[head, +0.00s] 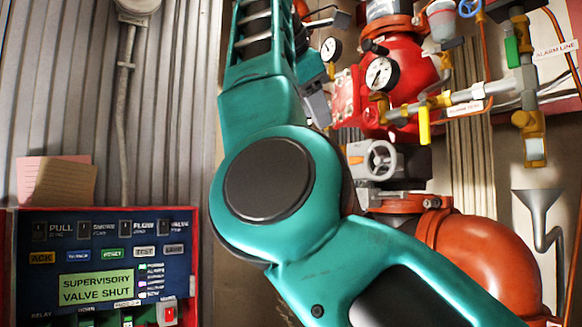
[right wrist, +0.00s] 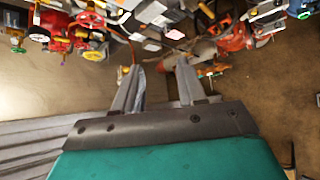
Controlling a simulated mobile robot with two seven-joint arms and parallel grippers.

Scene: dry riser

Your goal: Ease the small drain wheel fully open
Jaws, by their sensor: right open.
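My right gripper (right wrist: 157,76) is open in the right wrist view, with nothing between its two grey fingers. In the head view my teal right arm crosses the middle, and I cannot make out its fingertips clearly. Small handwheels show in both views, but I cannot tell which is the drain wheel. In the head view a grey handwheel (head: 379,160) sits on a grey valve box, and a blue wheel (head: 470,8) is at the top right. In the right wrist view a red wheel (right wrist: 90,20) and a yellow wheel (right wrist: 92,53) are at the upper left, away from the fingers. My left gripper is not seen.
A red valve body with a pressure gauge (head: 381,74) stands behind my arm. An orange pipe elbow (head: 470,255) is below it. A grey funnel (head: 540,207) is at the right. The alarm panel (head: 95,287) at lower left reads "SUPERVISORY VALVE SHUT". Corrugated wall lies behind.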

